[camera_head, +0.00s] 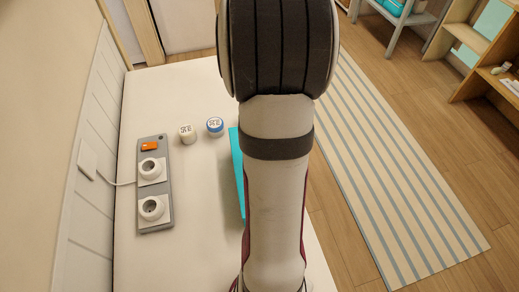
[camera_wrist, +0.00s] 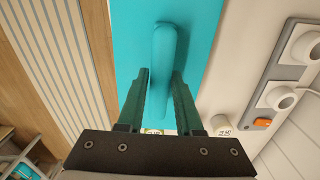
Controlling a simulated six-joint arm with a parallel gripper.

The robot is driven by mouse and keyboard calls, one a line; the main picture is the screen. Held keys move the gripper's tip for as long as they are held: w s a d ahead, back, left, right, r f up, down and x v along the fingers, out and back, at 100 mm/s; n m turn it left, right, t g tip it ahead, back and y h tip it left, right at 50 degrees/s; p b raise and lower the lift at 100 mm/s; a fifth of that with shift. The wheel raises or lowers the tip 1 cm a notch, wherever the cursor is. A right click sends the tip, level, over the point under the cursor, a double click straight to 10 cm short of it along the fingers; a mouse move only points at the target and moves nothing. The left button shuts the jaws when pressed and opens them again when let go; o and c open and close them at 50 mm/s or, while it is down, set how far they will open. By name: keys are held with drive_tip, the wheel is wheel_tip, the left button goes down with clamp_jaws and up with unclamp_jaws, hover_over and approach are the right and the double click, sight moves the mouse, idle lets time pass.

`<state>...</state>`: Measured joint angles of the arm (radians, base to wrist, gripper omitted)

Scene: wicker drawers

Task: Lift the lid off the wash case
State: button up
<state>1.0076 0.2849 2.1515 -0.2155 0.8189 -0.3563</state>
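The teal wash case shows as a strip (camera_head: 236,165) in the head view, mostly hidden behind my arm. In the wrist view its flat teal lid (camera_wrist: 207,35) fills the middle, with a long rounded teal handle (camera_wrist: 163,50) standing on it. My gripper (camera_wrist: 161,76) is open, one dark finger on each side of the handle's lower part. Narrow gaps seem to show beside the handle, and I cannot tell whether the fingertips touch it. In the head view the gripper is hidden behind my arm.
A grey power strip (camera_head: 154,218) with two sockets and an orange switch lies left of the case. A white-capped jar (camera_head: 186,135) and a blue-capped jar (camera_head: 215,127) stand nearby on the white tabletop (camera_head: 190,260). A striped rug (camera_head: 400,190) lies on the floor to the right.

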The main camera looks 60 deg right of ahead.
clamp_jaws()
drive_tip(key=shift+r, duration=2.15)
